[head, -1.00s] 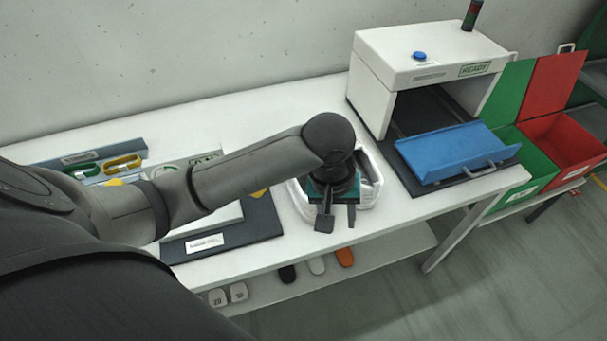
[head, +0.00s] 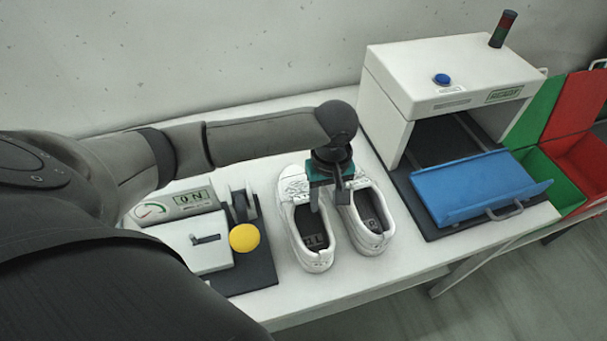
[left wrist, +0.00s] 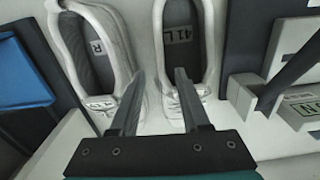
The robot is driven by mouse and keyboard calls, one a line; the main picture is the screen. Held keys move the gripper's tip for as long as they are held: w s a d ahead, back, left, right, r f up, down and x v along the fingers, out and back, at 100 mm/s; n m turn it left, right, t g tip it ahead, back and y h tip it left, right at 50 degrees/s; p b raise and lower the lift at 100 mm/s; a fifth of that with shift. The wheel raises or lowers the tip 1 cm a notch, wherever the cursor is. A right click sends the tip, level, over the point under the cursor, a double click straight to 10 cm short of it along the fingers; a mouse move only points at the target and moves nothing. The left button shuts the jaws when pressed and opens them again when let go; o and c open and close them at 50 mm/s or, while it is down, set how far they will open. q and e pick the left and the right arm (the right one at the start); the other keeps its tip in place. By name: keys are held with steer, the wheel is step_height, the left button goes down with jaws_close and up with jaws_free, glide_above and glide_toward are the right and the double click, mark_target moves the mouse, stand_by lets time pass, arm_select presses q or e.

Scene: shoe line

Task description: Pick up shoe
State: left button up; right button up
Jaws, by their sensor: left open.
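A pair of white shoes stands side by side on the white table: the left shoe (head: 318,262), marked L inside, and the right shoe (head: 372,243), marked R. In the left wrist view the left shoe (left wrist: 158,60) is on the right and the right shoe (left wrist: 75,50) on the left. My left gripper (head: 330,203) is open and empty over the pair. In the left wrist view one fingertip of the gripper (left wrist: 158,73) overlaps the left shoe's opening, the other the right shoe's inner side. I cannot tell whether they touch. My right gripper is out of view.
A blue tray (head: 470,195) sits before a white box machine (head: 440,80) to the right. Green (head: 540,180) and red (head: 580,160) bins stand beyond. A device with a yellow knob (head: 244,238) lies close left of the shoes. The table's front edge is near.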

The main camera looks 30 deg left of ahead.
mark_target(325, 217)
arm_select(q)
steer(key=shift+f, duration=1.7)
steer(key=f, duration=0.2)
steer(key=f+b, duration=0.1)
steer(key=f, duration=0.1)
steer(key=shift+w+f, duration=0.2)
steer(key=shift+f, duration=0.1)
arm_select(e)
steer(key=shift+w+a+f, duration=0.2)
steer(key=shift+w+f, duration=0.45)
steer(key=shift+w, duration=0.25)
arm_select(q)
steer(key=c, duration=0.3)
jaws_close()
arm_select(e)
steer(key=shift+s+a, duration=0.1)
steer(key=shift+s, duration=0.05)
arm_select(q)
steer(key=shift+r, duration=0.1)
